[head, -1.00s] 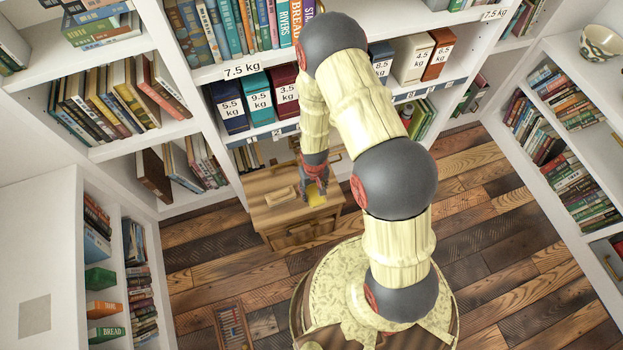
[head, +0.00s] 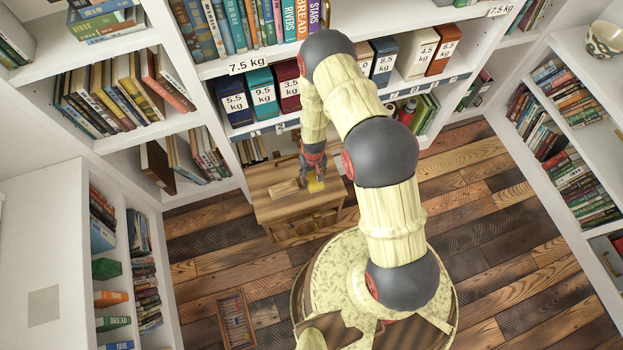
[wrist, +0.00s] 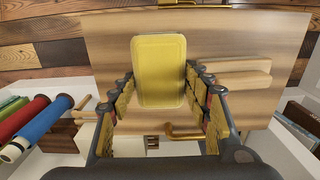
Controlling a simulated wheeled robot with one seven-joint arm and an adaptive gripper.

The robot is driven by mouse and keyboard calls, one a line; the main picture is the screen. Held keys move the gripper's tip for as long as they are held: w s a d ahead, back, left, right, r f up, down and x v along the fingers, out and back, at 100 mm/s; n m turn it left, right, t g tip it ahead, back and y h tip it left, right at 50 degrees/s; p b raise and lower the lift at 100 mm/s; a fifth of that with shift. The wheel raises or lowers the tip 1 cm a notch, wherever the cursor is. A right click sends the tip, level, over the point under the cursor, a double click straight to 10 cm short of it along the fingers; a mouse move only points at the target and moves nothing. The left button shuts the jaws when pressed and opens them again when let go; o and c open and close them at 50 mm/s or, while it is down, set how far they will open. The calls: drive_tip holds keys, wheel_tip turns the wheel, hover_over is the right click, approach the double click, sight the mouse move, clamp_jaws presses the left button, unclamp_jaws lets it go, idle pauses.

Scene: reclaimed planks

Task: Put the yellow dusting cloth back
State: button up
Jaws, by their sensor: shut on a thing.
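The yellow dusting cloth (wrist: 158,60) is a flat, rounded rectangle between the fingers of my gripper (wrist: 160,78) in the wrist view. My gripper is shut on it. In the head view, my gripper (head: 313,173) is over the right part of a small wooden cabinet's top (head: 268,205), and a little of the cloth (head: 316,186) shows under it. I cannot tell whether the cloth touches the cabinet top.
A pale wooden block (head: 285,188) lies on the cabinet top, left of my gripper; it also shows in the wrist view (wrist: 235,80). Shelves with books and weight-labelled boxes (head: 263,92) rise behind. A wooden crate (head: 235,322) stands on the floor. The right floor is clear.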

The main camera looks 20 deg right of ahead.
sight(312, 173)
drive_tip(key=shift+w+d+f, duration=0.1)
drive_tip(key=shift+w+f, duration=1)
drive_tip(key=shift+f, duration=0.1)
drive_tip(key=shift+w+f+b, duration=0.3)
drive_tip(key=shift+f+b, duration=0.15)
drive_tip(key=shift+f, duration=0.1)
wheel_tip(312, 173, down, 3)
drive_tip(key=shift+r+b, duration=0.15)
drive_tip(key=shift+b, duration=0.4)
drive_tip(key=shift+r, duration=0.1)
drive_tip(key=o, duration=0.9)
drive_tip(key=shift+f, duration=0.2)
drive_tip(key=o, duration=0.4)
drive_tip(key=shift+r, duration=0.15)
